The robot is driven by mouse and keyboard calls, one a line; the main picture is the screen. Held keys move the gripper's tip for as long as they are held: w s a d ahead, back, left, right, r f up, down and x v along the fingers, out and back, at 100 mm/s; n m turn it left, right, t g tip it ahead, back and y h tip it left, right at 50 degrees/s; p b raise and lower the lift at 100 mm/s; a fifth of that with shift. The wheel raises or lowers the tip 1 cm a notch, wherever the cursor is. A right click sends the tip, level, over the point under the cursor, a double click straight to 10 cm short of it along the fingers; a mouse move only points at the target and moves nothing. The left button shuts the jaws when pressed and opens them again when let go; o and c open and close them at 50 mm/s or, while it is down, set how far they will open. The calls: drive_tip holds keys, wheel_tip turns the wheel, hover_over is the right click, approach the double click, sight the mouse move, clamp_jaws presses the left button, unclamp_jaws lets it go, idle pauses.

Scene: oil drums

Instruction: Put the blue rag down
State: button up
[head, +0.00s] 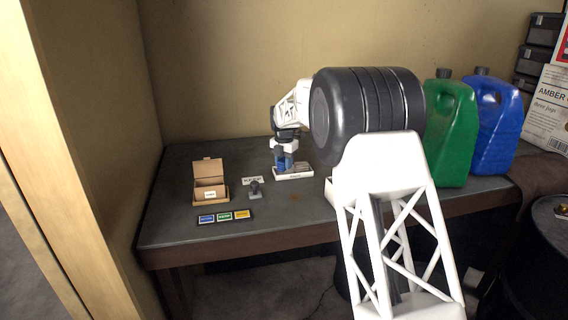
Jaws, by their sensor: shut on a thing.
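My gripper (285,155) is over the middle of the workbench, pointing down. It is shut on the blue rag (284,164), of which only a small blue patch shows around the fingers. The rag is just above or touching a low white labelled holder (294,173); I cannot tell which. My own arm covers part of the area to the right of the holder.
The grey workbench (300,212) carries an open cardboard box (210,191), a small grey knobbed object (255,190) and a strip of coloured labels (223,217). A green jug (453,135) and a blue jug (494,125) stand at right. The front middle is clear.

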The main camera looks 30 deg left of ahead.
sight(284, 159)
drive_tip(key=shift+f, duration=0.6)
drive_tip(key=o, duration=0.7)
drive_tip(key=shift+r, duration=0.1)
wheel_tip(284, 159, up, 13)
idle(0.5)
idle(0.9)
